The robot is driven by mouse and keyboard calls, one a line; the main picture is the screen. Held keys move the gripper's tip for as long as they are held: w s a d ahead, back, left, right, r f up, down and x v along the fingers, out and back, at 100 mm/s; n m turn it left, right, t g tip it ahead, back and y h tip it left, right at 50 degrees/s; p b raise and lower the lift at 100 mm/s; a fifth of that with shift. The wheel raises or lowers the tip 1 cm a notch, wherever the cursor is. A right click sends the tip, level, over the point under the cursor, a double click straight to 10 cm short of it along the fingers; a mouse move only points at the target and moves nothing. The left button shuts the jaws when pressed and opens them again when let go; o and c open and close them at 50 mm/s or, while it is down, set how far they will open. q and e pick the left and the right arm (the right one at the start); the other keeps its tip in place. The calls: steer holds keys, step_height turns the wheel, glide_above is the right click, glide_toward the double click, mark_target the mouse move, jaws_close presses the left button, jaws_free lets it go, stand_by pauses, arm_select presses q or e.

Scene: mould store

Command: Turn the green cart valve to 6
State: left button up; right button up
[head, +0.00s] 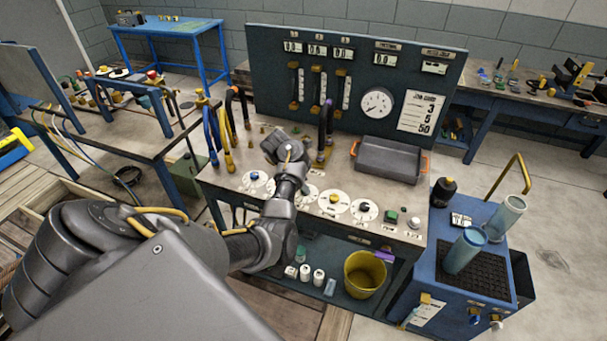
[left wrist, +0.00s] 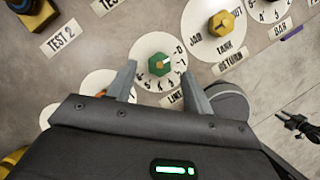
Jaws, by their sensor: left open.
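In the left wrist view a green hexagonal knob (left wrist: 159,65) sits on a round white dial (left wrist: 143,47). A pale mark on the knob points right, toward the side with the 0; the other digits are small and partly unclear. A label below is partly hidden. My left gripper (left wrist: 160,86) is open and empty, its two fingers apart on either side of the dial's lower part, the knob ahead between them. In the head view my left wrist is over the bench panel (head: 240,155), and the arm hides the green knob. My right gripper is not in view.
A yellow knob (left wrist: 221,23) marked tank return is right of the dial. A blue cart (head: 480,270) stands at right.

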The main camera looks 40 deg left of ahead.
arm_select(q)
steer(key=shift+x, duration=1.4)
steer(key=shift+c, duration=0.2)
steer(key=c, duration=0.9)
